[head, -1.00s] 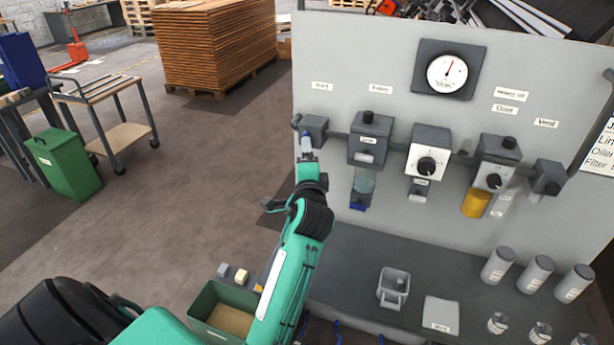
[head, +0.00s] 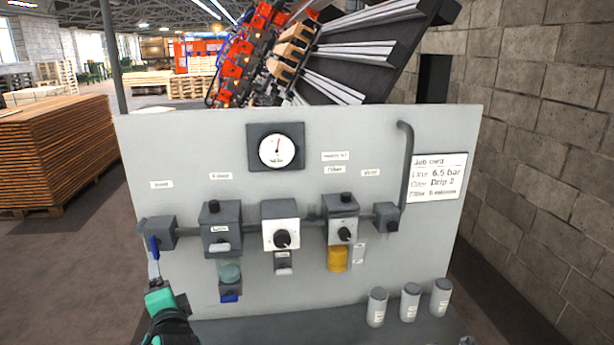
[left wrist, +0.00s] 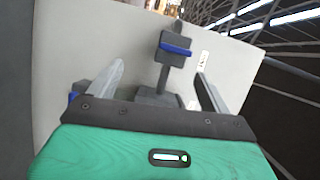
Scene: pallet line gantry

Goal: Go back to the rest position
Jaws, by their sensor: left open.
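My left gripper (head: 154,262) is at the lower left of the head view, just below the leftmost grey valve block (head: 160,233) with a blue lever (head: 153,244) on the panel. In the left wrist view its two fingers (left wrist: 155,85) are spread apart with nothing held between them. The valve block (left wrist: 173,48) with its blue lever (left wrist: 176,51) shows ahead, beyond the fingertips. Whether a finger touches the lever cannot be told. My right gripper is not in view.
The grey panel (head: 400,270) carries a gauge (head: 277,150), a knob unit (head: 281,226), a yellow bowl (head: 337,259) and a job card (head: 436,177). Several grey cylinders (head: 410,302) stand on the ledge. Open floor (head: 70,270) lies left; a block wall (head: 540,150) stands right.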

